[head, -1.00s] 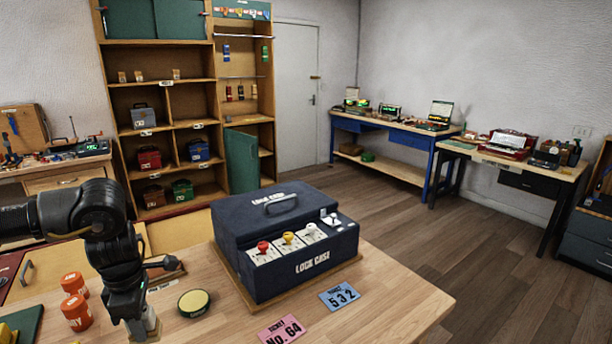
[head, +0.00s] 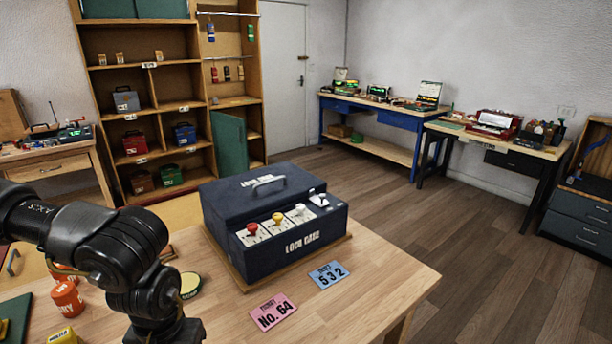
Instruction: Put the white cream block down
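I cannot make out the white cream block in the head view now. My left arm comes in from the left and bends down to the bottom edge. Its gripper is below the picture, so its fingers and anything between them are hidden. My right gripper is not in view. The wooden table (head: 350,300) holds a dark blue lock case (head: 285,238) with a red, a yellow and a white knob on its front ledge. A pink ticket No. 64 (head: 273,312) and a blue ticket 532 (head: 328,275) lie flat in front of the case.
A round yellow-topped tin (head: 190,285) is beside my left arm. Orange-red cans (head: 66,298) and a yellow block (head: 63,336) stand at the left. Bare tabletop lies around the tickets. Shelves (head: 150,100) and side benches stand behind.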

